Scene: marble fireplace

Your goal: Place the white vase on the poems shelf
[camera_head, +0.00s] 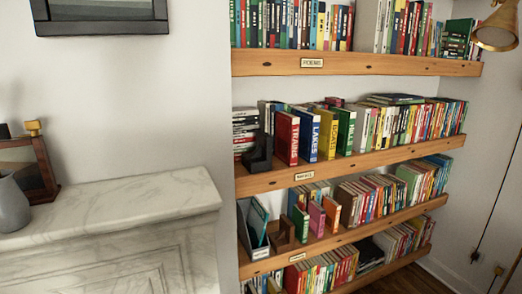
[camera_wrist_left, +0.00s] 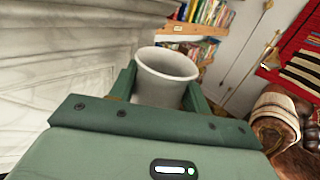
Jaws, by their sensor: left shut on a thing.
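The white vase (camera_wrist_left: 167,82) shows in the left wrist view, its round open rim facing up toward the camera. My left gripper (camera_wrist_left: 163,92) is shut on the vase, with one green finger on each side of it. Neither gripper nor the white vase shows in the head view. The poems shelf (camera_head: 355,64) is the upper wooden shelf on the right, marked by a small POEMS label (camera_head: 312,63). Books (camera_head: 300,25) stand along much of it, and its top is cut off by the frame.
Lower shelves hold many books (camera_head: 345,130). A brass lamp (camera_head: 497,30) hangs at upper right. A brown armchair-like object (camera_wrist_left: 280,120) shows in the wrist view.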

